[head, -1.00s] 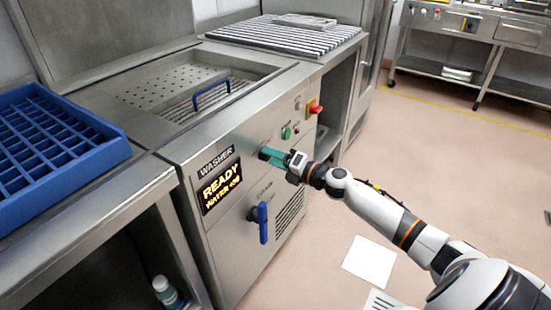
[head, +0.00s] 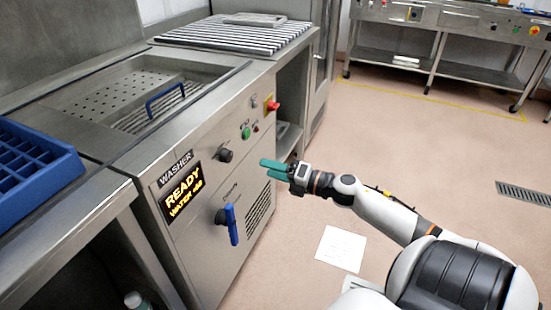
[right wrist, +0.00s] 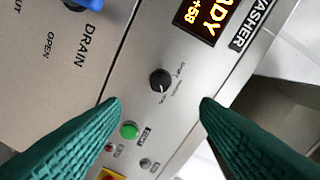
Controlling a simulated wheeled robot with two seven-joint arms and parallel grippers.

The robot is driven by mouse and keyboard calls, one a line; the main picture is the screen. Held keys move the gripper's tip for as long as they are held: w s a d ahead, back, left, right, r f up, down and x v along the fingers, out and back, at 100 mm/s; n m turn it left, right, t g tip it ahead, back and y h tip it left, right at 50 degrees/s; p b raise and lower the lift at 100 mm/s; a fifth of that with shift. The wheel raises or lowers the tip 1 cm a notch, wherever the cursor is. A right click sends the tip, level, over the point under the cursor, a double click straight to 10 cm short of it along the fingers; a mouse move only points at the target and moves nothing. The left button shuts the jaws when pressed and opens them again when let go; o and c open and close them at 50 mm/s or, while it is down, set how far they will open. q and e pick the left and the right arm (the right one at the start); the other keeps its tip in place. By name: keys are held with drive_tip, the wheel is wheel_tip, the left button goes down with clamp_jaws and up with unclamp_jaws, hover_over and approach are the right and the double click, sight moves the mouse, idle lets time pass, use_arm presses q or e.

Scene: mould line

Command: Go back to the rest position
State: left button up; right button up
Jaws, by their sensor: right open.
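My right gripper (head: 268,168) has green fingers and is open and empty in the head view. It is in the air in front of the washer's front panel (head: 205,250), apart from it. In the right wrist view the two green fingers (right wrist: 160,105) stand wide apart. A black knob (right wrist: 160,81) and a green button (right wrist: 129,130) show between them, with nothing held. The black knob (head: 225,155) is left of the gripper in the head view. The washer's display (head: 184,197) reads READY. My left gripper is not in view.
A blue drain handle (head: 231,224) sticks out of the panel below the knob. A red switch (head: 272,105) is near the panel's right end. A blue rack (head: 60,178) stands at the left. A white sheet (head: 341,248) lies on the floor. The floor at the right is mostly open.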

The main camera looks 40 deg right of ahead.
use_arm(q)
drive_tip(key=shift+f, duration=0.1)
use_arm(e)
drive_tip(key=shift+s+d, duration=0.1)
drive_tip(key=shift+s, duration=0.15)
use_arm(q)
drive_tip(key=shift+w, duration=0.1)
